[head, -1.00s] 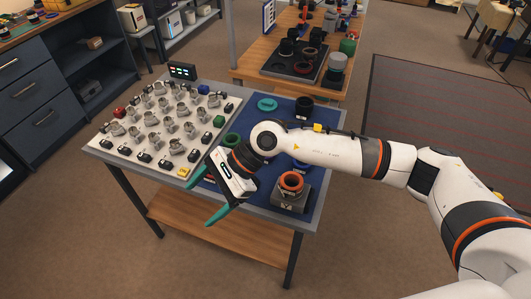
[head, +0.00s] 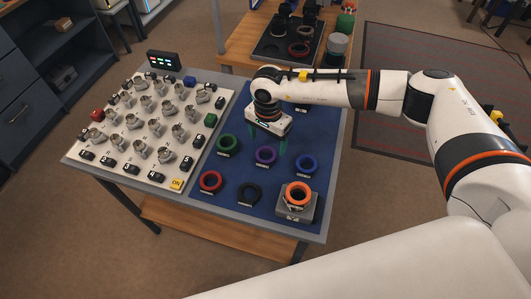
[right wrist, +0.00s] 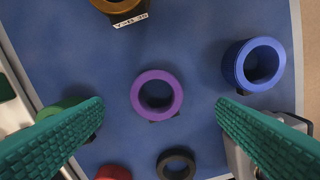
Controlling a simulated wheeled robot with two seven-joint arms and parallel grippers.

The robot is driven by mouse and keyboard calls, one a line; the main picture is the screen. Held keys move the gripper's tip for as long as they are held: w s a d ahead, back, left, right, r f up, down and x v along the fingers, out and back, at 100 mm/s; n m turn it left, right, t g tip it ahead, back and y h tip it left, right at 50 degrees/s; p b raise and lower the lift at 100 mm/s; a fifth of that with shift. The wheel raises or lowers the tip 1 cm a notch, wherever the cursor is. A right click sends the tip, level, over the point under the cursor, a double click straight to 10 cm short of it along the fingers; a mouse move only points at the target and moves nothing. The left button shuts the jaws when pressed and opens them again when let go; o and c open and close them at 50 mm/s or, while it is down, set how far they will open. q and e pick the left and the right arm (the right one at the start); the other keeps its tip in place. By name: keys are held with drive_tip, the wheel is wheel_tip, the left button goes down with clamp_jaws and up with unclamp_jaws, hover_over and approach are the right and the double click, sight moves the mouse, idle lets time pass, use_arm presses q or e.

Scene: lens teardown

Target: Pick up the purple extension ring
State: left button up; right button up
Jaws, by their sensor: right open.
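The purple extension ring (head: 265,155) lies on the blue mat (head: 237,190) among other rings. In the right wrist view the purple ring (right wrist: 157,94) lies flat, centred between and beyond my two teal fingers. My right gripper (head: 269,142) is open and empty, above the mat and over the purple ring's far side. Its fingers (right wrist: 158,115) stand wide on either side of the ring in the wrist view and do not touch it. My left gripper is not in view.
Around it lie a green ring (head: 228,143), a blue ring (head: 306,164), a red ring (head: 210,181) and a black ring (head: 249,193). An orange ring (head: 298,191) sits on a grey block (head: 297,209).

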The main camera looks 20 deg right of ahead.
sight(266, 153)
drive_tip(key=shift+w+f, duration=0.3)
drive_tip(key=shift+f, duration=0.45)
drive_tip(key=f+p, duration=0.1)
drive_tip(key=f, duration=0.1)
drive_tip(key=f+p, duration=0.1)
drive_tip(key=f, duration=0.1)
drive_tip(key=shift+s+a+f, duration=0.1)
drive_tip(key=shift+s+a, duration=0.05)
drive_tip(key=shift+s, duration=0.05)
drive_tip(key=shift+w+f, duration=0.1)
drive_tip(key=shift+f, duration=0.25)
drive_tip(key=shift+r, duration=0.1)
drive_tip(key=c, duration=1.1)
